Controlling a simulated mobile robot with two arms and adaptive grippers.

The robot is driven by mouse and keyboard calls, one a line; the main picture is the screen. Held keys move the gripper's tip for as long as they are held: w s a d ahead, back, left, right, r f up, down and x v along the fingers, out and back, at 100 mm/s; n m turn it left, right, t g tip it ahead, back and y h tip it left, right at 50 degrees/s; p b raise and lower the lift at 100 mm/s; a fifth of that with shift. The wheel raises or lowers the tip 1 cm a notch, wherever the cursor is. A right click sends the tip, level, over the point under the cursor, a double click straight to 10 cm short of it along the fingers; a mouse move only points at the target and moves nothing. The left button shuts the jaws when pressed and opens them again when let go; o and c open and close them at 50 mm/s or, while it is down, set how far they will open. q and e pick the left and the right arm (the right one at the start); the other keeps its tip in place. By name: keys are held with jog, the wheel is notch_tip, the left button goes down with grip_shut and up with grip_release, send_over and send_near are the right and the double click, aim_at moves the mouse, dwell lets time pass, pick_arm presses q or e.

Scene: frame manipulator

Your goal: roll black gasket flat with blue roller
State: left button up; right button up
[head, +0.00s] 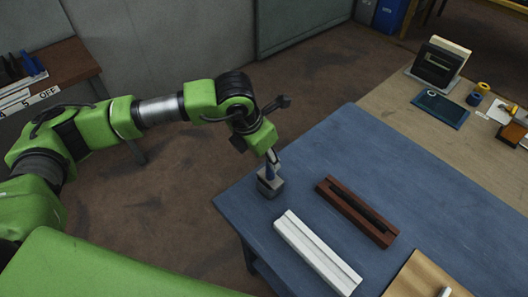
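My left gripper (272,158) points down over the near left corner of the blue table. Just below it, a small blue handle, likely the blue roller (268,173), stands upright in a grey block (271,187). The fingertips are at the top of the blue handle, but too small to tell whether they grip it. A dark strip, likely the black gasket (362,209), lies along the groove of a reddish-brown frame bar (331,187) to the right of the block. My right gripper is not in view.
A white grooved bar (315,252) lies in front of the brown bar on the blue table (380,145). A tan board (415,280) is at the bottom right. A wooden bench with a dark-blue tray (440,108) stands behind. The table's far part is clear.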

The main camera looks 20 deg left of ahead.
pick_arm(q)
jog(key=b+x, duration=0.3)
jog(key=x, duration=0.1)
jog(key=shift+w+d+f+b, duration=0.1)
jog(key=shift+w+f+b, duration=0.05)
jog(key=shift+f+b, duration=0.15)
jog(key=shift+w+d+f+b, duration=0.15)
jog(key=shift+f+b, duration=0.4)
jog(key=shift+b, duration=0.25)
grip_shut()
jog(key=shift+r, duration=0.2)
jog(key=shift+r, duration=0.55)
